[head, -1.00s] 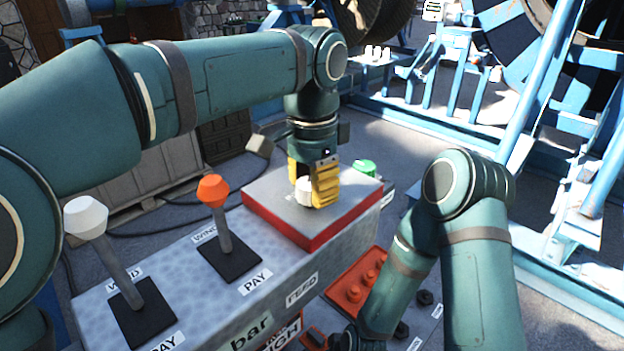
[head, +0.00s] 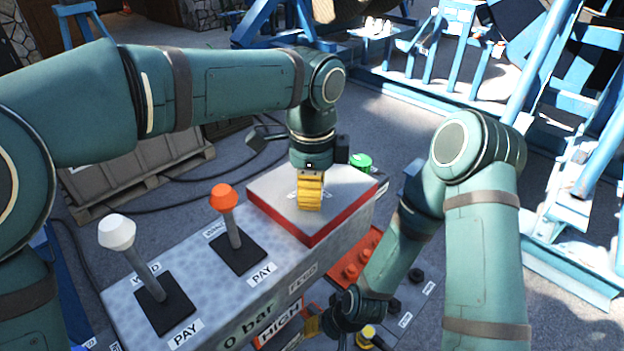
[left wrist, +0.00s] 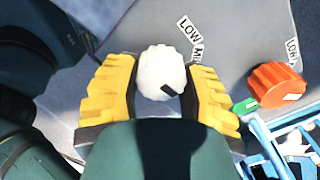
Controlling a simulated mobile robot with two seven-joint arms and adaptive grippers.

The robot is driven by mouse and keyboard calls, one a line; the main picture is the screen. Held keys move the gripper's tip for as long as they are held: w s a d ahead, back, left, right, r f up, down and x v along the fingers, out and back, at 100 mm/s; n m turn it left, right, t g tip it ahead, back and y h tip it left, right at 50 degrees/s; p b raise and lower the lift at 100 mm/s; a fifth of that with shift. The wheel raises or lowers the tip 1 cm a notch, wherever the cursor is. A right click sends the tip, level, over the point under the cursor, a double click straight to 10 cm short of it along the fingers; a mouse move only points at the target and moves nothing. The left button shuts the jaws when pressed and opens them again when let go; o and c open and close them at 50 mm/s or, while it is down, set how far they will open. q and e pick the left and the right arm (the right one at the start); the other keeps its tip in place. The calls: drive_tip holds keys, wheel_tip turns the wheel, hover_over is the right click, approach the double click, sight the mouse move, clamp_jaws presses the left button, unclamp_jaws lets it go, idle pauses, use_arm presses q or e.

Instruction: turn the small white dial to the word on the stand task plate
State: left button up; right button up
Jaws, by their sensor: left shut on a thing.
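The small white dial (left wrist: 160,72) sits between the yellow fingers of my left gripper (left wrist: 163,95) in the left wrist view, and the gripper is shut on it. A black pointer mark on the dial faces the lower right. Labels LOW (left wrist: 188,27) and MID (left wrist: 197,52) stand beside the dial. In the head view my left gripper (head: 310,205) is over the red-edged grey plate on the console, and its fingers hide the dial. A plate reading HIGH (head: 280,325) is on the console's front. My right gripper (head: 314,326) is low beside the console, partly hidden.
An orange-topped lever (head: 223,197) and a white-topped lever (head: 117,232) stand on the console. A green button (head: 361,161) is behind the grey plate. A lower panel with red knobs (head: 352,270) lies close to my right arm. Blue steel frames stand at right.

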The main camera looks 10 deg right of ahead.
use_arm(q)
drive_tip(key=shift+s+f, duration=0.1)
idle(0.3)
drive_tip(key=o, duration=1.2)
wheel_tip(320, 180, up, 12)
drive_tip(key=shift+r, duration=0.1)
